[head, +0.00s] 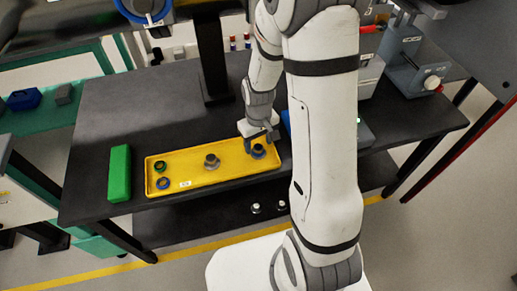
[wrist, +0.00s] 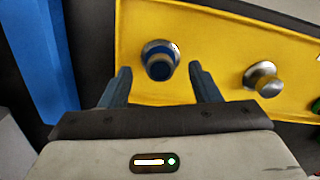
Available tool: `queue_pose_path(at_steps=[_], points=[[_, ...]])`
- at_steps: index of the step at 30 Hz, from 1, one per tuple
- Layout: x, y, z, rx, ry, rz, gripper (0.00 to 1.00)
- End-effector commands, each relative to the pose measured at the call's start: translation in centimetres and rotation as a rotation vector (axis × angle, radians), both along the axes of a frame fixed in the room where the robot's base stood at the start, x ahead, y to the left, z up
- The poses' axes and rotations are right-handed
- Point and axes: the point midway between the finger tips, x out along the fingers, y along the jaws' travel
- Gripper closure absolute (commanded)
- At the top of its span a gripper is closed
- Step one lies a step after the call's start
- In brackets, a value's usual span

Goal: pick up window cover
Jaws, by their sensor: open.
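A yellow tray (head: 215,181) lies on the dark bench. At its right end is a round grey piece with a blue band (head: 258,152), which also shows in the wrist view (wrist: 160,60). A plain metal knob-like piece (head: 211,161) stands mid-tray and shows in the wrist view (wrist: 263,80). I cannot tell for sure which piece is the window cover. My gripper (head: 259,139) is just above the blue-banded piece. In the wrist view its open fingers (wrist: 160,70) appear on either side of that piece, with gaps; nothing is held.
A green ring (head: 159,166) and a blue ring (head: 163,183) lie at the tray's left end. A green box (head: 119,173) stands left of the tray. A dark post (head: 211,55) rises behind it. A blue object (wrist: 38,60) lies beside the tray.

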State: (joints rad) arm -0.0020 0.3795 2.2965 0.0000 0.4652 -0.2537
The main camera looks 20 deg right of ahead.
Motion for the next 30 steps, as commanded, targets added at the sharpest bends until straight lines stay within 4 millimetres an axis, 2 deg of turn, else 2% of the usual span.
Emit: queue_pose_path(at_steps=[3,6,14,27,30], points=[[0.0,0.0,-1.8,0.000,0.004,0.001,0.43],[0.0,0.0,-2.7,0.000,0.002,0.001,0.43],[0.0,0.1,-2.9,0.000,0.000,0.002,0.43],[0.0,0.1,-2.8,0.000,0.000,0.003,0.78],[0.1,0.1,-2.8,0.000,0.000,0.003,0.78]])
